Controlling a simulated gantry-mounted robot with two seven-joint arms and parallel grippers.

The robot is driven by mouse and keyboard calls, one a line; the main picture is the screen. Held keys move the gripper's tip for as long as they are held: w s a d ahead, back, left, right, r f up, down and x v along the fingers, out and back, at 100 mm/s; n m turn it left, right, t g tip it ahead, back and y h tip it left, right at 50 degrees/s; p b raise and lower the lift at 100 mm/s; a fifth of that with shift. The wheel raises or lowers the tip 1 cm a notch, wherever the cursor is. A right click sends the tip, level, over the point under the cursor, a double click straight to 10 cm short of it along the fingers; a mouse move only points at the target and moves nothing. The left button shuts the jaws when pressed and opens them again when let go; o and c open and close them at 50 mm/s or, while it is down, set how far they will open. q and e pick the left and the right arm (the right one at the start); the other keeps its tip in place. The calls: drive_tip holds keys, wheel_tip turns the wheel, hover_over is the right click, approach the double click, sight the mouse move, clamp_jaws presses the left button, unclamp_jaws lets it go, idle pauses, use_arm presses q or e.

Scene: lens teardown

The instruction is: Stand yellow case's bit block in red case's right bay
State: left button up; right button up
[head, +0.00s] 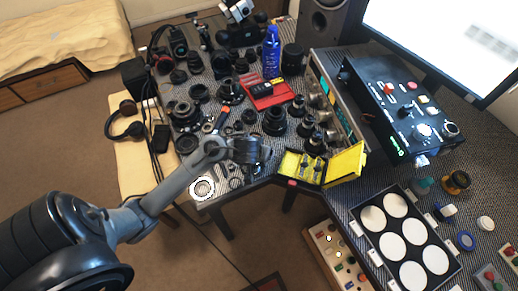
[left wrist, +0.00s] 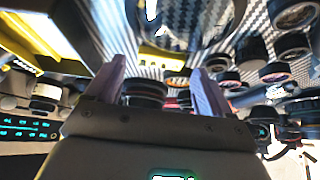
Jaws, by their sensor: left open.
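The yellow case (head: 287,165) lies open at the table's front edge in the head view, its lid (head: 345,166) to the right. Small metallic and dark pieces (head: 312,166) sit inside it; I cannot tell the bit block apart among them. The red case (head: 256,91) is open farther back, with dark contents in part of it; its right bay is too small to make out. My left gripper (head: 262,157) is just left of the yellow case, apart from it. In the left wrist view its two fingers (left wrist: 158,68) are spread with nothing held between them. My right gripper is not in view.
Many black lenses and rings, including one lens (head: 274,121), crowd the table around the red case. A blue bottle (head: 271,52) stands behind it. A grey instrument (head: 335,100) and a black control box (head: 402,108) stand to the right. A tray of white discs (head: 392,247) lies front right.

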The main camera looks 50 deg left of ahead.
use_arm(q)
drive_tip(key=p+v, duration=0.5)
drive_tip(key=v, duration=0.6)
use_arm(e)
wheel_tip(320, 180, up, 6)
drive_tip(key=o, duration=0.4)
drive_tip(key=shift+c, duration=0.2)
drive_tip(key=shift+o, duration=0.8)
use_arm(q)
drive_tip(key=s+d+f+m+g+h, duration=0.2)
drive_tip(key=s+d+f+m+h, duration=0.1)
drive_tip(key=s+d+m, duration=0.4)
drive_tip(key=s+d, duration=0.3)
drive_tip(key=s, duration=0.3)
drive_tip(key=shift+s+f+m, duration=0.25)
drive_tip(key=shift+s+m, duration=0.05)
drive_tip(key=shift+s, duration=0.05)
